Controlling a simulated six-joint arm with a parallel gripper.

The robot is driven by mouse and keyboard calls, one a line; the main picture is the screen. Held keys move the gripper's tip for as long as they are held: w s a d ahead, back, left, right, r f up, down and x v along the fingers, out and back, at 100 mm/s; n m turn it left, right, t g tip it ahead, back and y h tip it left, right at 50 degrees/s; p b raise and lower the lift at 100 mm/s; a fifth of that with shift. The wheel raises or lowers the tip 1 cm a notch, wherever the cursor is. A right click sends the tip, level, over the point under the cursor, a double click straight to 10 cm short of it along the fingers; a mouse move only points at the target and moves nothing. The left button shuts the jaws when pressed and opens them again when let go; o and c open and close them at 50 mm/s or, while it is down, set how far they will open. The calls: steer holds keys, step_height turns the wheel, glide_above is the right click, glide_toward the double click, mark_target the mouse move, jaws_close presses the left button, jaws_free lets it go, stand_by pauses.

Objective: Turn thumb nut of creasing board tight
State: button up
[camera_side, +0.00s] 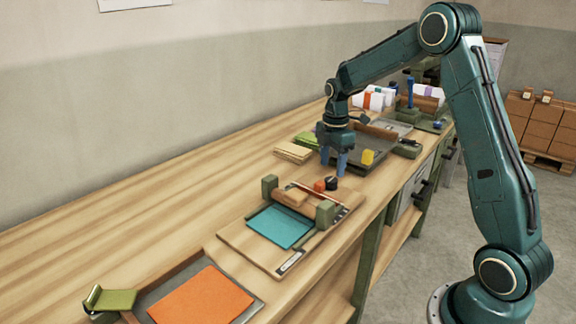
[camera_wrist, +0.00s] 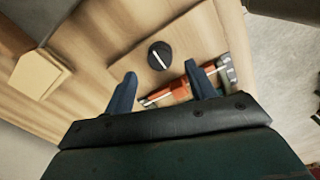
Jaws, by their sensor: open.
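The creasing board (camera_side: 245,241) is a wooden board on the bench, with a teal sheet (camera_side: 281,227) on it between two green posts. A black round thumb nut (camera_side: 331,183) sits at its far end beside a small orange block (camera_side: 319,186). In the wrist view the thumb nut (camera_wrist: 160,55) shows a white line across its top, running slantwise. My gripper (camera_side: 334,164) points down above the far end of the board. In the wrist view my gripper (camera_wrist: 168,74) has its two blue fingers apart with nothing held; the nut lies beyond the fingertips, apart from them.
An orange sheet (camera_side: 202,297) lies in a tray at the near end. Bare bench (camera_side: 150,200) runs along the wall side.

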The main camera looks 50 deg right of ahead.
mark_target(331, 179)
steer(key=shift+f, duration=2.05)
steer(key=shift+c, duration=0.5)
steer(key=c, duration=0.9)
